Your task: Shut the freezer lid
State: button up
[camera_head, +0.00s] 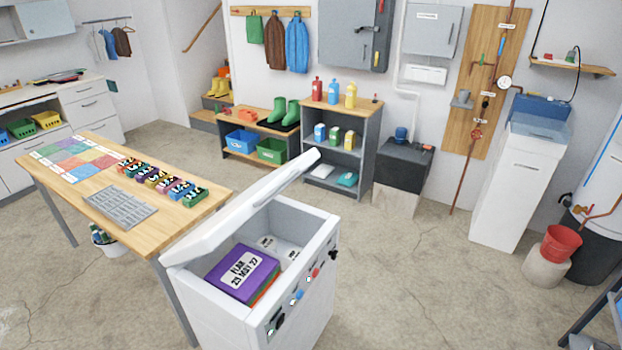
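The white chest freezer (310,312) stands at the bottom centre, its front panel with coloured knobs and labels facing lower right. Its white lid (235,207) is open and stands tilted up along the freezer's far left side. Inside lies a purple box (228,262) with a white label reading "FLAX" and a date; orange and green edges show beneath it. A whitish labelled item (272,243) lies beside it. My gripper is not in view.
A wooden table (188,228) with colourful packs and a grey tray stands close to the freezer's left. A grey shelf unit (365,160) stands behind. The concrete floor (420,290) to the right is clear. A red bucket (561,245) sits at far right.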

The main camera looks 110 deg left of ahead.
aim_at(207, 237)
jog(key=u, duration=3.75)
